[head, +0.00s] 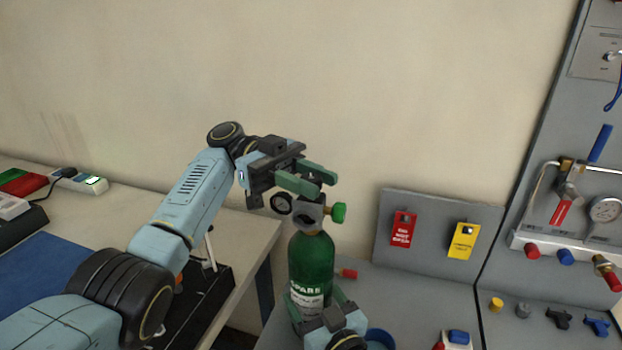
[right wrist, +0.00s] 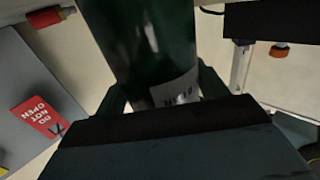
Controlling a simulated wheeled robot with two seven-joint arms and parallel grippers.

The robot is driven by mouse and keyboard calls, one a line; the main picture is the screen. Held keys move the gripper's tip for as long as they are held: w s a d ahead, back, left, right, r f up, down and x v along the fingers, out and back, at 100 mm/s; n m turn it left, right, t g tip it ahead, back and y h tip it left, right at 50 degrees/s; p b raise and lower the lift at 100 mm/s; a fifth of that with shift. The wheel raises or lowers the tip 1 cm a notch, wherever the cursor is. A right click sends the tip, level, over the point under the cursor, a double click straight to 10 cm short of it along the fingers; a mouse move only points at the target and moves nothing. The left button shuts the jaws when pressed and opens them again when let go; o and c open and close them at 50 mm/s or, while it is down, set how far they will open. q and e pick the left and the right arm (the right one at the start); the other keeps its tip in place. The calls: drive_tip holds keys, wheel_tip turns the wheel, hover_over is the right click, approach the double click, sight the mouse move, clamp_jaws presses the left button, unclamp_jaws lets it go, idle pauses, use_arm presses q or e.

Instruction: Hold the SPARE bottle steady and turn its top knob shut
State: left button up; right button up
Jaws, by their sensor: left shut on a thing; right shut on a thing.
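The green SPARE bottle (head: 311,262) stands upright with a white label low on its body. Its grey valve head (head: 309,217) carries a round gauge (head: 281,204) on the left and a green knob (head: 339,213) on the right. My left gripper (head: 312,180) is shut at the top of the valve, its green fingers largely hiding the top knob. My right gripper (head: 322,305) is shut on the bottle's lower body. The right wrist view shows the bottle (right wrist: 150,40) between its fingers (right wrist: 160,95).
A grey panel behind holds a red tag (head: 402,229) and a yellow tag (head: 463,240). A red fitting (head: 348,273) lies close to the bottle's right. A blue ring-shaped thing (head: 380,338) is by my right gripper. A valve board (head: 570,230) stands at the right.

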sight(310, 177)
idle(0.5)
use_arm(q)
drive_tip(key=o, duration=1)
drive_tip(key=shift+c, duration=0.2)
drive_tip(key=shift+r, duration=0.1)
wheel_tip(310, 177, up, 10)
drive_tip(key=shift+f, duration=0.1)
